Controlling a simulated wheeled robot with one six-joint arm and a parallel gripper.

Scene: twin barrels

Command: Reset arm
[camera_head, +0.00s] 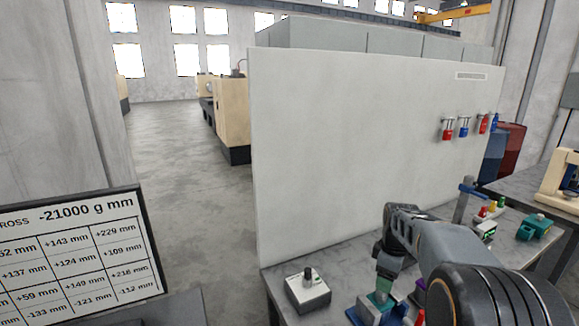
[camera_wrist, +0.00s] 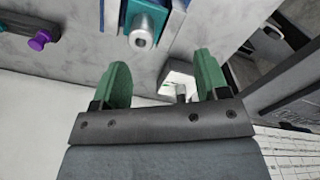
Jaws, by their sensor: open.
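My gripper (camera_wrist: 163,78) is open, with its two green fingers spread wide apart in the wrist view. Nothing is held between them. In the head view my grey arm reaches from the lower right over the workbench (camera_head: 345,268), and my gripper (camera_head: 381,290) points down near the bench's front. A blue fixture (camera_head: 370,312) lies just below it, partly hidden by my arm. In the wrist view a blue block with a silver round end (camera_wrist: 144,32) lies beyond the fingers. A purple knob (camera_wrist: 39,40) is at the upper left.
A small box with a black knob (camera_head: 308,288) stands on the bench left of my gripper. A white panel (camera_head: 360,140) rises behind, with red and blue items (camera_head: 464,127) hanging on it. A teal device (camera_head: 535,227) is at right.

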